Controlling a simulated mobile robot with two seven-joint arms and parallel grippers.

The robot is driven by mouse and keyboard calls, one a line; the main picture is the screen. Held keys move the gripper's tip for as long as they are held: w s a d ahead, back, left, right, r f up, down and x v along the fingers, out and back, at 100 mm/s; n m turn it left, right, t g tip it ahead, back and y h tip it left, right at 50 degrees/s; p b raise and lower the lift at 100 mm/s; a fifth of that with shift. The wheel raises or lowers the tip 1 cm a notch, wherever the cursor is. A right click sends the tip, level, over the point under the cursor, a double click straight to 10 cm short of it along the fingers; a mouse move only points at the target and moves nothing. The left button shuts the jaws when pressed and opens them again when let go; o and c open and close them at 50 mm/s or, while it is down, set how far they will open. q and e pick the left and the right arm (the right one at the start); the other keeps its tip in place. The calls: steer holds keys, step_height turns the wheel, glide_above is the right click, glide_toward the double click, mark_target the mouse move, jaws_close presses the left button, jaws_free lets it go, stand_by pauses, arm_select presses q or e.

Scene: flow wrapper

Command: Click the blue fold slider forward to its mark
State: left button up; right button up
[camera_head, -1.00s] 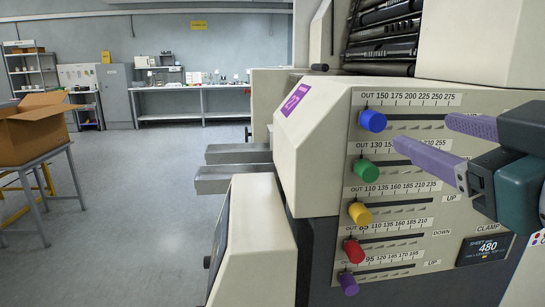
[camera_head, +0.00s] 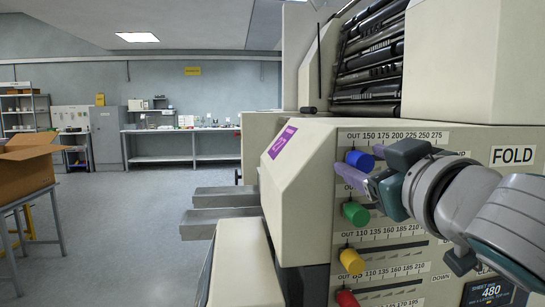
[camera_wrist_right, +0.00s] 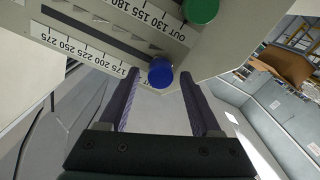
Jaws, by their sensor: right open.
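The blue fold slider knob (camera_head: 360,161) sits at the left, OUT end of the top scale on the machine's panel. My right gripper (camera_head: 358,168) is at this knob, coming in from the right, with its purple fingers apart. In the right wrist view the blue knob (camera_wrist_right: 160,72) lies between the open fingertips of the right gripper (camera_wrist_right: 158,85), nearer the right one. Whether a finger touches it I cannot tell. The gripper covers part of the slot and marks in the head view. My left gripper is not in view.
Below the blue knob are a green knob (camera_head: 355,213), a yellow knob (camera_head: 351,261) and a red knob (camera_head: 346,299), each on its own scale. A FOLD label (camera_head: 513,155) is at the right. A cardboard box (camera_head: 27,165) stands on a stand at the left.

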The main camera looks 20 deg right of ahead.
jaws_close()
stand_by(0.6)
steer(key=shift+d, duration=0.1)
stand_by(0.8)
